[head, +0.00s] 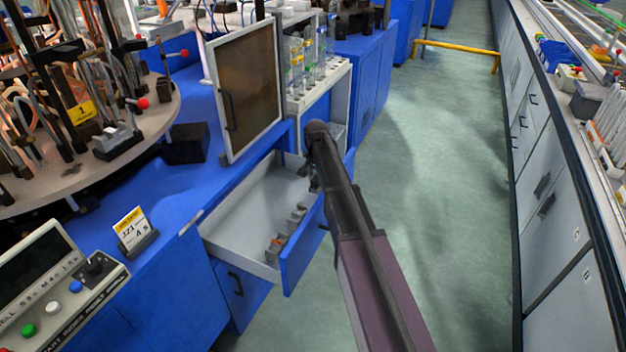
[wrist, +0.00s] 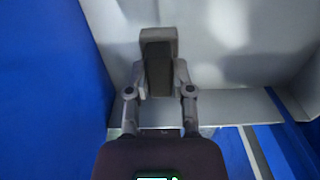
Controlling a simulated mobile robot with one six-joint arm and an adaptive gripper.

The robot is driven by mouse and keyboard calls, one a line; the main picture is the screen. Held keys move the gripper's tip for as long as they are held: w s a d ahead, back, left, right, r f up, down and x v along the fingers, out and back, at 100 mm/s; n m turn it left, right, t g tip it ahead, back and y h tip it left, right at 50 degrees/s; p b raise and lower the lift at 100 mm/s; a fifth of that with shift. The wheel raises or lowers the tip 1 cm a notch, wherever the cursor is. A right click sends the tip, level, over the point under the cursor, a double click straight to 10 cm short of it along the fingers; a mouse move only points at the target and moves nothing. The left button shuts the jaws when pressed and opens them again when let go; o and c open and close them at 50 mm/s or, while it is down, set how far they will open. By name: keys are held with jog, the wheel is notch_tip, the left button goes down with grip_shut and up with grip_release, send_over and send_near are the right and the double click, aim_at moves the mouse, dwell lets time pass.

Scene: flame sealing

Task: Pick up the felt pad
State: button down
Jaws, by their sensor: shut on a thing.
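My gripper (wrist: 159,82) is shut in the wrist view. Between its fingertips is a small grey block-shaped thing with a dark face (wrist: 158,66), which I take to be the felt pad. In the head view my gripper (head: 314,178) is over the right side of the open drawer (head: 245,203), near its back corner. It is small and dark there, partly hidden by my arm, and the held thing cannot be made out.
Several small grey holders (head: 288,232) stand in a row along the drawer's front side. An open framed door panel (head: 246,88) rises behind the drawer, beside a shelf with bottles (head: 308,62). A round table of burners (head: 80,150) is at left. The aisle floor (head: 440,160) is clear.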

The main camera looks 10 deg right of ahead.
aim_at(316, 178)
jog(key=shift+r+p, duration=3.2)
jog(key=shift+r, duration=0.4)
jog(key=c, duration=1)
grip_release()
jog(key=c, duration=0.4)
notch_tip(316, 178, up, 33)
jog(key=p, duration=3.3)
jog(key=shift+d+f, duration=0.1)
